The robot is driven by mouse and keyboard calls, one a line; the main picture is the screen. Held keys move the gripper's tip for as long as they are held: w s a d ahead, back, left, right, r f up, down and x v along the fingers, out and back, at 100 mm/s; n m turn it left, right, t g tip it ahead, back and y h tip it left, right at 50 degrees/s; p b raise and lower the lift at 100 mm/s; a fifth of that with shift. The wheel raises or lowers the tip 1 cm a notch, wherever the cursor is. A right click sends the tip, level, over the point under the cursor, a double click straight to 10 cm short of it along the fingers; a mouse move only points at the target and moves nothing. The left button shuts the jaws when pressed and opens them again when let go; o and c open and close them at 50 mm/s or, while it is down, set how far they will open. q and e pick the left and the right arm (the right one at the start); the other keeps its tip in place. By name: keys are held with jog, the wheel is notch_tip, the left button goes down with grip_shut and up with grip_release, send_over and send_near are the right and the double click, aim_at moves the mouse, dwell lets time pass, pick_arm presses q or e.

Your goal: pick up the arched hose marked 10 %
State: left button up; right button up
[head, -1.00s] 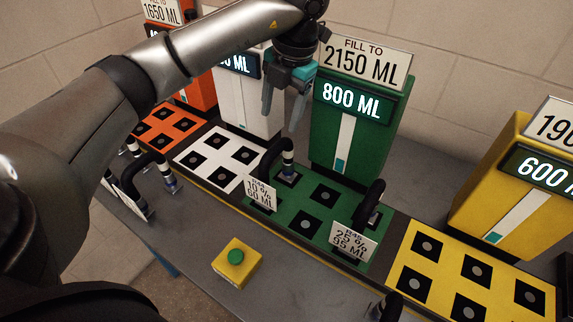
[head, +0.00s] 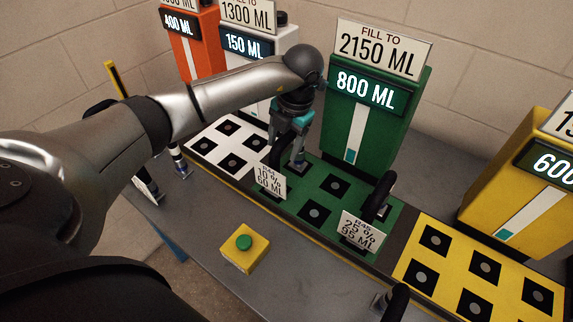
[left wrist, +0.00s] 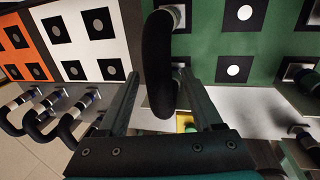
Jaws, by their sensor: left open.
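The arched black hose marked 10 % (head: 276,152) stands on the green panel (head: 307,188), its white "10 % 60 ML" card (head: 271,183) facing front. My left gripper (head: 293,158) is down at this hose, pointing downward. In the left wrist view the hose (left wrist: 158,60) runs between the two spread fingers of the gripper (left wrist: 158,88). The gripper is open; whether a finger touches the hose cannot be told. The gripper partly hides the hose's rear end in the head view. My right gripper is not in view.
A second arched hose marked 25 % (head: 383,192) stands right on the green panel. The green machine (head: 375,125) rises close behind my gripper. A yellow box with a green button (head: 244,250) sits in front. More hoses (left wrist: 40,115) stand at the left.

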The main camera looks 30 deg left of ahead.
pick_arm(q)
jog(key=shift+a+f, duration=0.15)
jog(key=shift+f, duration=0.75)
jog(key=shift+c, duration=0.2)
grip_shut()
jog(key=shift+w+r, duration=0.1)
dwell(0.4)
